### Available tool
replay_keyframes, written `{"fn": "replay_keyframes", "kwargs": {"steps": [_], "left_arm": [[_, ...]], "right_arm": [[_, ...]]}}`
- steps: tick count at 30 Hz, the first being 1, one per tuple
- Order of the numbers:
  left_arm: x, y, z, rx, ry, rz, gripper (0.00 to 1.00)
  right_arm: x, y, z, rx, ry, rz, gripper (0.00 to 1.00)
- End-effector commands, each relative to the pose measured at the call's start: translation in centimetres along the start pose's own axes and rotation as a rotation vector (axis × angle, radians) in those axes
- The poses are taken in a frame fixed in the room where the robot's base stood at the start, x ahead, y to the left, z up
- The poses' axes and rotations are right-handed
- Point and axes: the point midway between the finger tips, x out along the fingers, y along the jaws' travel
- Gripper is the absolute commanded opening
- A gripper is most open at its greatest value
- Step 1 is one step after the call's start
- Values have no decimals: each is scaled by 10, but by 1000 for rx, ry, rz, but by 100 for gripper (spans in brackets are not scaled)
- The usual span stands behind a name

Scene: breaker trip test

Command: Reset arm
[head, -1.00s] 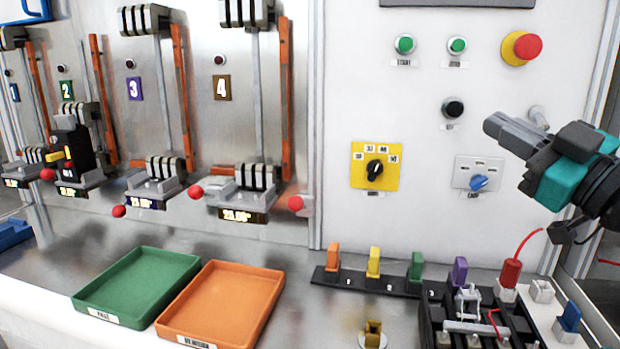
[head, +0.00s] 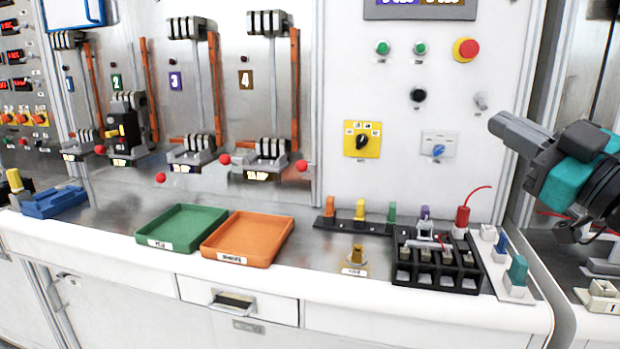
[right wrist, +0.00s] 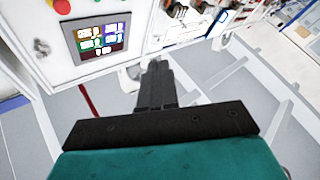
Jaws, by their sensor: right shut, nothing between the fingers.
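My right gripper (head: 505,125) is raised in front of the right side of the white control panel (head: 400,60) in the head view. Its grey fingers point left, shut and empty, apart from the panel and the bench. In the right wrist view the dark closed fingers (right wrist: 157,85) point at open floor, with a small display (right wrist: 100,38) on a white cabinet at the upper left. My left gripper is out of view.
A green tray (head: 180,228) and an orange tray (head: 247,238) sit on the bench. A black fuse block (head: 437,272) with a red plug (head: 462,220) stands at the right, beside coloured keys on a dark strip. A red emergency button (head: 466,49) is on the panel.

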Motion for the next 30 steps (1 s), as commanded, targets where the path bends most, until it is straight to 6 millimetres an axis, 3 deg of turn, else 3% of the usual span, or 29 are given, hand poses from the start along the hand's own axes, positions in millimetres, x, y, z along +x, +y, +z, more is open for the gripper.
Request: {"fn": "replay_keyframes", "kwargs": {"steps": [1, 5, 10, 14, 18, 24, 27, 30], "left_arm": [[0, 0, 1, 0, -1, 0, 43], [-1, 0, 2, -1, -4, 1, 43], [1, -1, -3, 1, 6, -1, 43], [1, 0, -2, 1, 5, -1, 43], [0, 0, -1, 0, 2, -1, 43], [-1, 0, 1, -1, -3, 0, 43], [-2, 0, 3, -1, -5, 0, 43], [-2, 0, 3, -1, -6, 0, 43]], "right_arm": [[-1, -11, 33, 44, -49, 6, 0], [-10, -35, 96, 117, -149, 29, 0], [-39, -85, 184, 216, -308, 57, 0], [-80, -141, 252, 295, -461, 76, 0], [-139, -212, 309, 367, -633, 86, 0], [-223, -304, 348, 439, -842, 83, 0], [-251, -333, 353, 456, -907, 78, 0], [-267, -349, 354, 466, -944, 75, 0]]}}
